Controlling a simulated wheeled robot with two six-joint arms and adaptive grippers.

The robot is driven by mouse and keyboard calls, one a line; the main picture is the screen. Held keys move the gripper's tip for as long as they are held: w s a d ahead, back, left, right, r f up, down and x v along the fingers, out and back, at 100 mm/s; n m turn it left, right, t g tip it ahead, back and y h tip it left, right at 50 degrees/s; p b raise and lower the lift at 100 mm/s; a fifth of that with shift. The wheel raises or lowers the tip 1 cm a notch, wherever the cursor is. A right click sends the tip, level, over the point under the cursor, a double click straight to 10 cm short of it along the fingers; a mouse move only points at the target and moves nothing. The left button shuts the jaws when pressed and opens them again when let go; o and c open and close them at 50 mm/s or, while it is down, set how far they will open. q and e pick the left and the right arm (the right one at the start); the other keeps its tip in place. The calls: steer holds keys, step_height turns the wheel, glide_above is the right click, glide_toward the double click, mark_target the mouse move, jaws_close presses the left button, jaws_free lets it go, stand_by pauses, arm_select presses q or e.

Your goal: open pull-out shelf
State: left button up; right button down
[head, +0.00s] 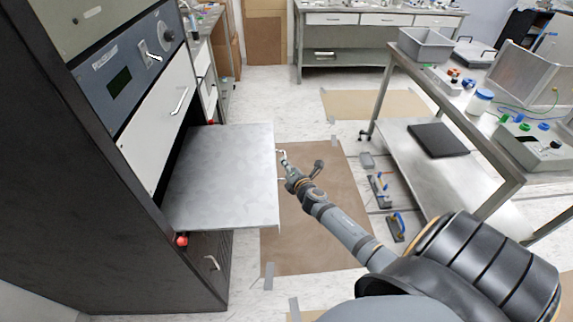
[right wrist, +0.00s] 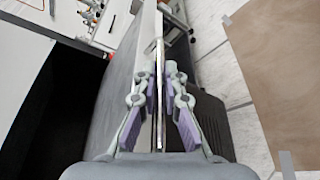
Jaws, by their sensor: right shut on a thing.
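The pull-out shelf (head: 225,180) is a flat grey metal plate. It sticks well out of the dark cabinet at the left of the head view, below a white drawer front. A pale handle (head: 281,153) shows on its outer edge. My right gripper (head: 286,163) is at that outer edge, shut on the handle. In the right wrist view, the right gripper's fingers (right wrist: 163,78) lie on either side of a thin pale bar, with the shelf's grey surface (right wrist: 112,95) to the left. My left gripper is not in view.
The dark cabinet (head: 75,170) has a white drawer (head: 158,125) above the shelf. Red knobs (head: 182,240) show near the shelf's corners. A metal table (head: 500,165) stands at the right. Tools (head: 380,190) lie on the floor between. Brown floor covering (head: 320,220) lies beside the shelf.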

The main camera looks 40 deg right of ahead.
steer(key=c, duration=1.4)
jaws_free()
steer(key=shift+c, duration=0.2)
steer(key=shift+s, duration=0.1)
steer(key=v, duration=1.2)
